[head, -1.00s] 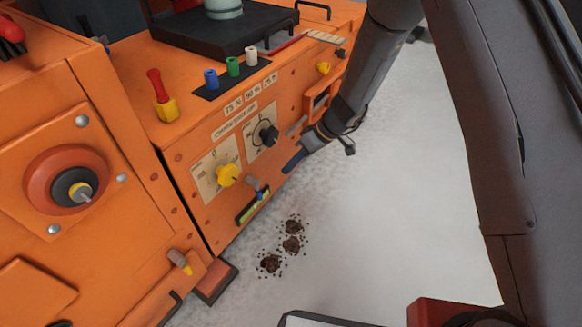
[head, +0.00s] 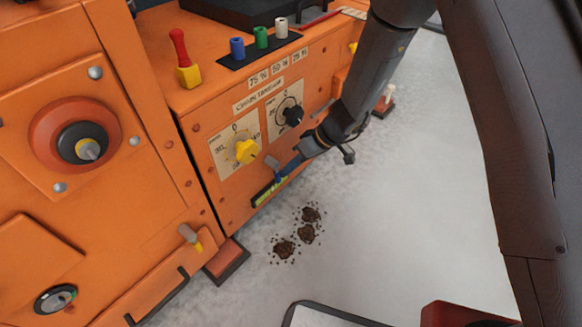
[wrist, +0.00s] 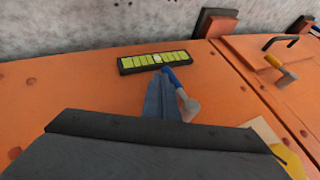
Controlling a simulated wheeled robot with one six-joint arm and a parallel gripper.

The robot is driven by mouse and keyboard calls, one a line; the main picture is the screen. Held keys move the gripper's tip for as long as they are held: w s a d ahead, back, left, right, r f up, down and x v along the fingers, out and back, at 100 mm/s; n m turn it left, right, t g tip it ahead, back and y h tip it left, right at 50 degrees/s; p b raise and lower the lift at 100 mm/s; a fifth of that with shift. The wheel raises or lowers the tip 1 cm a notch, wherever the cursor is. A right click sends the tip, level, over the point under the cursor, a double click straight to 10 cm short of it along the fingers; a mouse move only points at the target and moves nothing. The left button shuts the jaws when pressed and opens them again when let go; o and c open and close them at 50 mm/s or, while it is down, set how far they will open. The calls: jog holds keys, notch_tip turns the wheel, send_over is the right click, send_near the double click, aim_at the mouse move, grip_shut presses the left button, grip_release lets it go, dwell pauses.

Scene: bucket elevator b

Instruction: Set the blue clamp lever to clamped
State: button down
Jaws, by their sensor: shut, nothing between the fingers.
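The blue clamp lever (wrist: 172,78) sits at the yellow-green marked strip (wrist: 140,63) in the wrist view. Its blue arm meets the strip near the middle, and a pale grey knob ends it. In the head view the lever's knob (head: 271,161) shows above the strip (head: 263,196), low on the orange panel. My gripper (head: 289,168) is shut and empty, close beside the lever on its right in the head view. In the wrist view my gripper (wrist: 158,92) lies right alongside the lever's left. I cannot tell whether they touch.
A yellow knob (head: 246,151) and a black knob (head: 292,115) stick out of the panel near the lever. An orange foot block (head: 226,262) stands on the floor.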

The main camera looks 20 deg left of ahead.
jog(key=shift+a, duration=0.1)
jog(key=shift+s+a+f, duration=0.2)
jog(key=shift+s+f, duration=0.05)
jog(key=shift+s, duration=0.35)
